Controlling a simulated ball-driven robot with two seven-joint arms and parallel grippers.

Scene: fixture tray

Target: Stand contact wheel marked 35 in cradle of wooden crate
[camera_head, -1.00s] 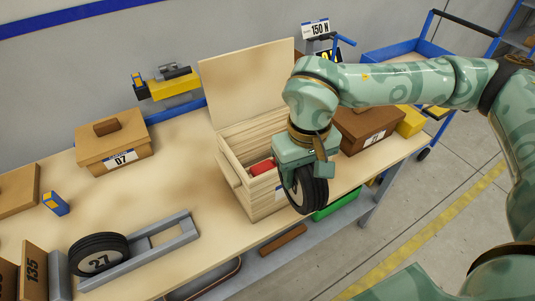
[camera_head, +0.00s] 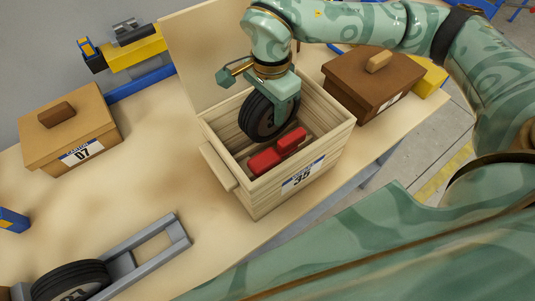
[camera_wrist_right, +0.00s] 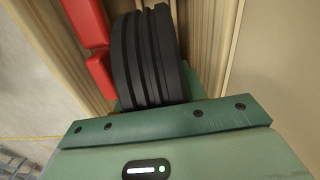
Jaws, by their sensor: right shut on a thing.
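My right gripper (camera_head: 281,86) is shut on a black contact wheel (camera_head: 262,117) and holds it upright over the open wooden crate (camera_head: 223,148). The wheel's lower part is at the level of the crate's opening; I cannot tell whether it touches anything. Its number does not show. The crate carries a label reading 35 and its lid stands open behind. The red cradle (camera_head: 265,162) lies inside the crate, just in front of the wheel. In the right wrist view the wheel (camera_wrist_right: 147,55) is beside the red cradle (camera_wrist_right: 90,25). My left gripper is not in view.
A tan box marked 07 (camera_head: 70,128) stands left. A brown lidded box (camera_head: 365,85) stands close right of the crate. The tabletop left of the crate is clear.

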